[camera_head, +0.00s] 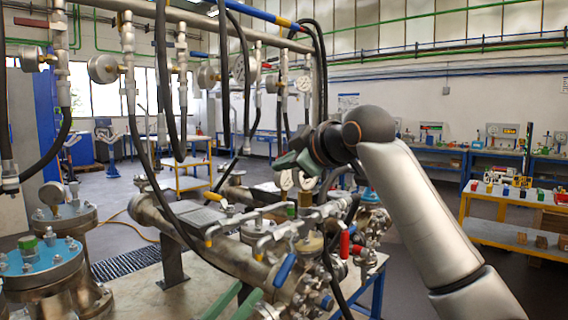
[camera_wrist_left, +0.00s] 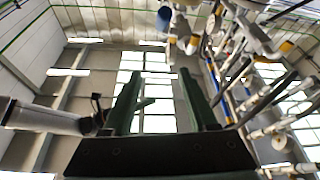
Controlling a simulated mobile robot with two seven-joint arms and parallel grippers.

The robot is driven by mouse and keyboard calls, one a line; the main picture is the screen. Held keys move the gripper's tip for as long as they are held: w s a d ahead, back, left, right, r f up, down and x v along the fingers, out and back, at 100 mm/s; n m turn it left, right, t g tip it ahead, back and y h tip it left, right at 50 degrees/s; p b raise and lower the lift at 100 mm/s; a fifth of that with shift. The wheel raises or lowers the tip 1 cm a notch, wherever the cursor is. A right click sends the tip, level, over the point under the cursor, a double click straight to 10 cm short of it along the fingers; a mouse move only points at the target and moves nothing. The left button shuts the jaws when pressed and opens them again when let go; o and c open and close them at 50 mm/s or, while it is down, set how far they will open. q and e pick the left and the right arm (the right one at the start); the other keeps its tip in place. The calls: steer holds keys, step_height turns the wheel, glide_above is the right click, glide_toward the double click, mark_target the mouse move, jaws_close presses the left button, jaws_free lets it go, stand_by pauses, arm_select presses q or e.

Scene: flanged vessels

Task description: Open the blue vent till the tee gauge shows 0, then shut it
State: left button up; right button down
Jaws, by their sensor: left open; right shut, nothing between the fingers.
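A blue lever handle (camera_head: 285,270) sits on the pipework at lower centre in the head view. A second small blue handle (camera_head: 327,302) is lower right of it. I cannot tell which is the vent. A round gauge (camera_head: 245,68) hangs on the upper piping; its reading is too small to tell, and I cannot identify the tee gauge. My left gripper (camera_head: 235,300) shows as green fingers at the bottom, left of the blue lever and apart from it. In the left wrist view it (camera_wrist_left: 160,85) is open and empty. My right gripper (camera_head: 300,157) is shut and empty above the pipework.
Yellow-tipped levers (camera_head: 215,197) and a red handle (camera_head: 344,244) crowd the pipework. Black hoses (camera_head: 160,185) hang in front of it. A blue-topped flanged vessel (camera_head: 42,265) stands at left. A yellow-framed bench (camera_head: 500,238) stands at right, beyond open floor.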

arm_select(q)
steer(key=s+f+n+g+y, duration=0.1)
steer(key=s+f+g+y, duration=0.2)
steer(key=f, duration=0.9)
steer(key=s+f+n+g+y, duration=0.15)
steer(key=s+f, duration=0.35)
steer(key=f, duration=0.6)
steer(key=s+a+f+g+y+b, duration=0.1)
steer(key=s+a+f+g+y, duration=0.1)
steer(key=s+f, duration=0.8)
steer(key=s+a+f+m+g+y+b, duration=0.1)
steer(key=s+f+g+y, duration=0.1)
steer(key=s+f, duration=0.8)
steer(key=shift+s+a+f+g+b, duration=0.25)
steer(key=shift+s+a+g+b, duration=0.2)
steer(key=shift+g, duration=0.3)
arm_select(e)
steer(key=s+a+f+n+t, duration=0.1)
steer(key=s+a+f+n, duration=0.1)
steer(key=s+a+f, duration=0.1)
steer(key=shift+s, duration=0.55)
arm_select(q)
steer(key=shift+s+f, duration=0.1)
steer(key=shift+s, duration=0.15)
arm_select(e)
steer(key=shift+f, duration=0.1)
arm_select(q)
steer(key=shift+f, duration=0.1)
arm_select(e)
steer(key=shift+s, duration=0.15)
